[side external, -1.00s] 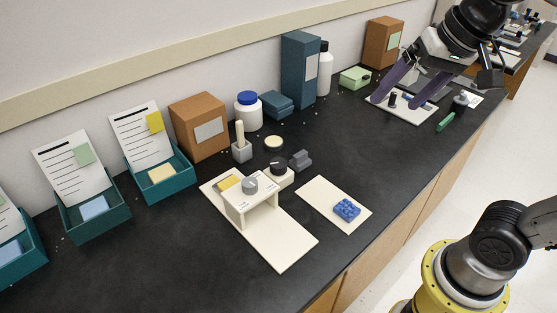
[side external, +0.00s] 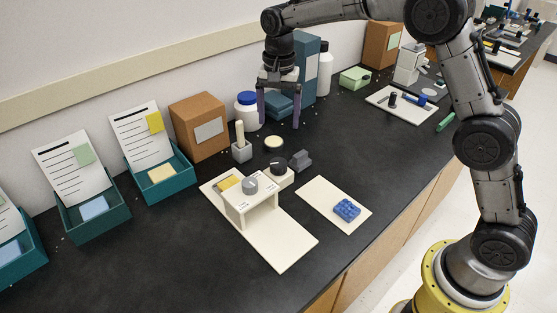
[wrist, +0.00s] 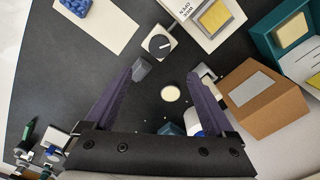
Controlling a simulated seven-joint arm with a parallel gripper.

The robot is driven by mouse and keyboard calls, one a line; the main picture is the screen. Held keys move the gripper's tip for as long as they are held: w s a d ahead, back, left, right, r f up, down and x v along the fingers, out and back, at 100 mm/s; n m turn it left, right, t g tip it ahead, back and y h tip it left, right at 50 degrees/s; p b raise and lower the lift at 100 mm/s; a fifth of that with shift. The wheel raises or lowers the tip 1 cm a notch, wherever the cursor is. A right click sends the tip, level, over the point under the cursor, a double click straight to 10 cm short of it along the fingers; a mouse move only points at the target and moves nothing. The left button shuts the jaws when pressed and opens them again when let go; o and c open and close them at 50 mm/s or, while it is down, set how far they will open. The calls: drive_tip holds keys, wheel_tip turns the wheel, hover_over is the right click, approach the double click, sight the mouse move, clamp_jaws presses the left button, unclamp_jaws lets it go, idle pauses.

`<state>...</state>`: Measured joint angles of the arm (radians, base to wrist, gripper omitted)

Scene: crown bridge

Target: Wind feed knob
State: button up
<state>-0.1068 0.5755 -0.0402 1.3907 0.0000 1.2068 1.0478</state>
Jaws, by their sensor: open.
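A small white block (side external: 281,178) carries a round black dial (side external: 277,164) with a pale pointer line; the dial also shows in the wrist view (wrist: 158,44). A white bridge (side external: 252,204) on a cream base plate (side external: 278,250) carries a grey round knob (side external: 250,185). I cannot tell which of the two is the feed knob. My gripper (side external: 280,125) is open and empty, fingers pointing down, above the counter behind both. In the wrist view the dial lies beyond my fingertips (wrist: 160,72), not between them.
A dark grey block (side external: 300,160) sits beside the dial block. A pale round disc (side external: 274,144), a white bottle with a blue lid (side external: 248,111) and a teal box (side external: 278,103) stand near my gripper. A cream plate with a blue studded block (side external: 346,209) lies to the right.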

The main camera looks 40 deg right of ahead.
sight(279, 163)
wheel_tip(279, 163, down, 14)
drive_tip(key=shift+f, duration=0.1)
idle(0.5)
drive_tip(key=shift+c, duration=0.3)
drive_tip(key=c, duration=1.3)
